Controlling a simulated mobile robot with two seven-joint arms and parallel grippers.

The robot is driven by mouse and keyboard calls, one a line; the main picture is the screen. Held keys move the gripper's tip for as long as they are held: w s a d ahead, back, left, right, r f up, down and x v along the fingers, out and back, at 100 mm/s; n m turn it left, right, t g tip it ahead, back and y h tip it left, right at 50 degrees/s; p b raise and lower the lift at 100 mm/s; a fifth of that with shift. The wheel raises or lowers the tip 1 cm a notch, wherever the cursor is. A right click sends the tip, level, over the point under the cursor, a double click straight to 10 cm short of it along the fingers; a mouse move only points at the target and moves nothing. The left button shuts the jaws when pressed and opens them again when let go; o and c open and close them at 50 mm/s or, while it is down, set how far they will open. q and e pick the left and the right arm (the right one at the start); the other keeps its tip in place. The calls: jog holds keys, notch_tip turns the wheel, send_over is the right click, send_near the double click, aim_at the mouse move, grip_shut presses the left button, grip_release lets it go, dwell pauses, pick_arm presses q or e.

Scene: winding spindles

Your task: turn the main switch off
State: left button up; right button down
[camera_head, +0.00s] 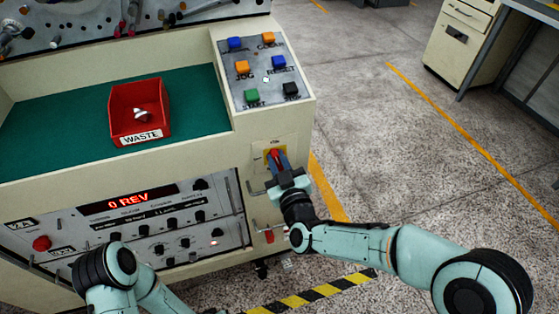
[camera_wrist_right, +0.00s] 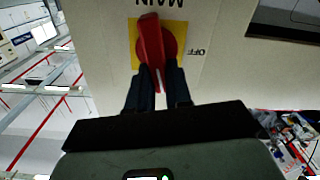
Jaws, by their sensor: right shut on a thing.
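The main switch is a red rotary handle (camera_wrist_right: 151,42) on a yellow plate (camera_wrist_right: 183,33), on the front of the cream machine cabinet. The words MAIN and OFF appear upside down beside it in the right wrist view. In the head view the red handle (camera_head: 274,154) shows just beyond my fingers. My right gripper (camera_head: 276,160) is shut on the handle; its two dark fingers (camera_wrist_right: 158,72) sit either side of the handle's lower end in the wrist view. The handle looks slightly tilted there. My left arm shows at the lower left; its gripper is not visible.
A red WASTE bin (camera_head: 127,132) stands on the green surface (camera_head: 60,133). A button panel (camera_head: 267,79) is above the switch. A control panel with a lit display (camera_head: 130,202) is to the left. Open floor lies to the right, with a drawer cabinet (camera_head: 453,50) farther back.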

jog(key=n, duration=0.2)
jog(key=n+p, duration=0.1)
jog(key=n, duration=0.2)
jog(key=a+n, duration=0.1)
jog(key=n, duration=0.1)
jog(key=shift+s+f+p, duration=0.2)
jog(key=shift+f+p, duration=0.1)
jog(key=shift+p, duration=0.05)
jog(key=n, duration=0.2)
jog(key=n+p, duration=0.1)
jog(key=n, duration=0.1)
jog(key=shift+a+f, duration=0.15)
jog(key=shift+f, duration=0.1)
pick_arm(q)
jog(key=s+d+r+g+h+p, duration=0.1)
jog(key=s+d+r, duration=0.2)
jog(key=r, duration=0.2)
jog(key=shift+s, duration=0.4)
pick_arm(e)
jog(key=shift+f+n, duration=0.2)
jog(key=shift+n, duration=0.85)
jog(key=shift+f+n, duration=0.2)
jog(key=shift+n, duration=0.85)
jog(key=c, duration=1)
grip_release()
jog(key=shift+c, duration=0.2)
